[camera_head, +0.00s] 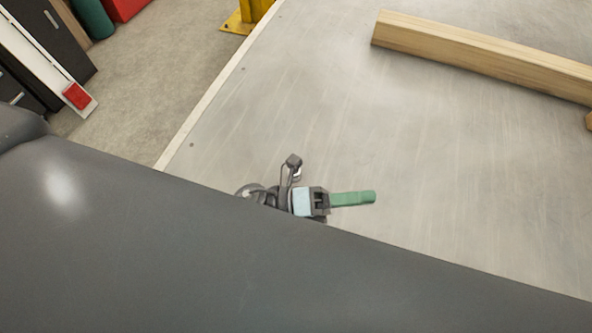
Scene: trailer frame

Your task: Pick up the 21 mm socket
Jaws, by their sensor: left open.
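My left gripper (340,199) shows just beyond the large dark grey shape that fills the foreground. It has a dark body with a pale blue block, and a green bar points right from it. I cannot tell whether that bar is a finger or a separate thing. The gripper is open, with nothing visibly held. I cannot make out the 21 mm socket in this view. The grey shape hides the near part of the scene. My right gripper is not in view.
A pale metal surface (450,190) is mostly bare around the gripper. A wooden beam (480,55) lies across its far right. A yellow post base (240,22) stands beyond its far edge. Dark cabinets with a red patch (76,95) are at the upper left.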

